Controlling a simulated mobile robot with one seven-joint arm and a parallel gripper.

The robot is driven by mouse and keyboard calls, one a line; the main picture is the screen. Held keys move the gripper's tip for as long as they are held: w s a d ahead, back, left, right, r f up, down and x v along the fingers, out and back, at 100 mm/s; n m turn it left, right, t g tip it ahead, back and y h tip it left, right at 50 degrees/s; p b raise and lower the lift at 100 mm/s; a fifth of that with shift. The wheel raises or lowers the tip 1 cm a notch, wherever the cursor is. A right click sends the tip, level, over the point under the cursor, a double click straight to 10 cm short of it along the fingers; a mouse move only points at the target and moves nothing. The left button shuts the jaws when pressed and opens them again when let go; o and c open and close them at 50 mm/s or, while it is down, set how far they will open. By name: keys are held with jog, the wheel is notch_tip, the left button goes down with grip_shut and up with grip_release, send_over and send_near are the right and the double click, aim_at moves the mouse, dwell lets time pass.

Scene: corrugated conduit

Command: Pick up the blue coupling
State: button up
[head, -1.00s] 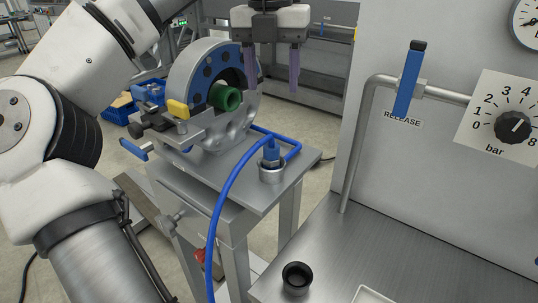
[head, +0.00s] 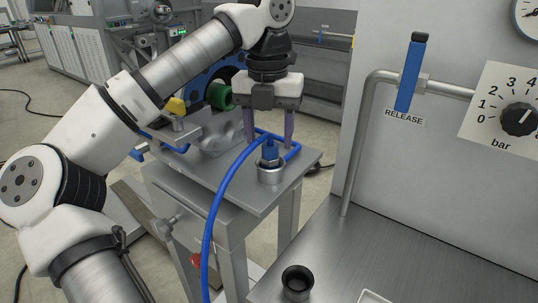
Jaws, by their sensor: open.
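My gripper (head: 268,144) points down over the coupling. Its two purple fingers are apart, one to the left and one to the right of the coupling's upper part. The gripper is open and empty. I cannot tell from this view whether the fingers are level with the coupling in depth.
A clamp with a green ring (head: 219,96) stands behind and left of my gripper. At right is a panel with a blue release lever (head: 411,75), a pipe and a bar dial (head: 519,119). A black cup (head: 297,281) stands on the metal bench (head: 390,250).

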jog(key=shift+f, duration=1.3)
grip_shut()
jog(key=shift+r, duration=0.15)
notch_tip(320, 180, up, 11)
jog(key=shift+f, duration=0.1)
notch_tip(320, 180, up, 9)
jog(key=p, duration=0.8)
jog(key=shift+p, duration=0.35)
